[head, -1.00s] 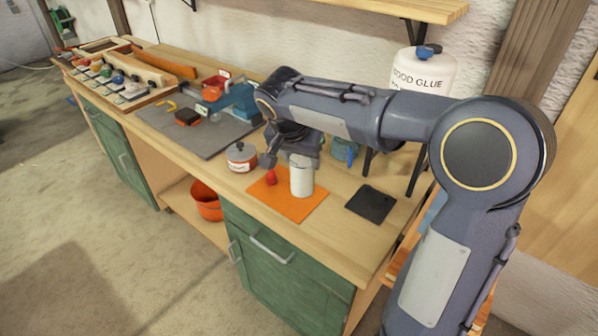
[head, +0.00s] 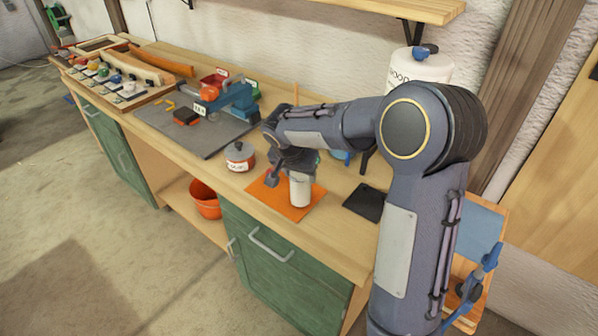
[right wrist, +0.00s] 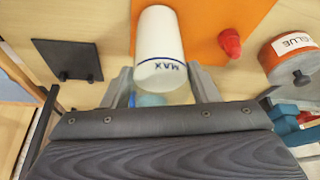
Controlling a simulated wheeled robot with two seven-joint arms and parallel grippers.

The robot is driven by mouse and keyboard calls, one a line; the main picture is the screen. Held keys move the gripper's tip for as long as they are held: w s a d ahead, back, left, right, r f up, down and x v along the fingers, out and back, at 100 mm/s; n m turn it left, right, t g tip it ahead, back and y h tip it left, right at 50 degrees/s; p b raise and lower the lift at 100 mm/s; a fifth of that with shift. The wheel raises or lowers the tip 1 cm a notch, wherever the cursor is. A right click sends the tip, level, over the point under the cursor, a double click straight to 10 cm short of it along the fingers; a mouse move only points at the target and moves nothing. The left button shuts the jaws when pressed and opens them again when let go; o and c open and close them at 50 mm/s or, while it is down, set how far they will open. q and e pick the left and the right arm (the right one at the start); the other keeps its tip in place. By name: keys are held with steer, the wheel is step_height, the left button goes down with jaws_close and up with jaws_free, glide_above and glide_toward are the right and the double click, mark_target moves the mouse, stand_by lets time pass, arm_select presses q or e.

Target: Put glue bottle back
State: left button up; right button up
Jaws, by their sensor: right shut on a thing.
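The white glue bottle (head: 300,190) is upright at the orange mat (head: 266,198); I cannot tell whether its base touches the mat. My right gripper (head: 298,172) is shut on its upper part. In the right wrist view the bottle (right wrist: 159,45) is between my two fingers (right wrist: 160,88), with a blue line and the word MAX near the gripper end. A red cap (right wrist: 229,42) stands on the mat beside it; in the head view my gripper partly covers it. A large white wood glue container (head: 420,68) with a blue top stands at the back. My left gripper is out of view.
A dark square pad (head: 365,202) lies right of the mat. A labelled round tin (head: 240,157) stands to its left. A blue vice (head: 232,100) and grey board (head: 190,132) are farther left. The bench front edge is close to the mat.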

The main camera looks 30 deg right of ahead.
steer(key=shift+f, duration=0.2)
steer(key=o, duration=1.6)
steer(key=shift+r, duration=0.1)
steer(key=shift+o, duration=0.2)
steer(key=shift+r, duration=0.1)
steer(key=v, duration=1.2)
steer(key=s+a+f+n+t+y, duration=0.1)
steer(key=s+a+f+n+y, duration=0.1)
steer(key=s, duration=0.6)
steer(key=s+a+f+n+t+y, duration=0.1)
steer(key=s+a+f+n+y, duration=0.1)
steer(key=s, duration=0.7)
steer(key=s+a+f+n+y, duration=0.2)
steer(key=s+n, duration=0.3)
steer(key=s, duration=0.3)
steer(key=shift+s+a+f+t+y, duration=0.25)
steer(key=shift+a+f+t+y, duration=0.15)
steer(key=shift+a+y, duration=0.25)
steer(key=shift+d, duration=0.1)
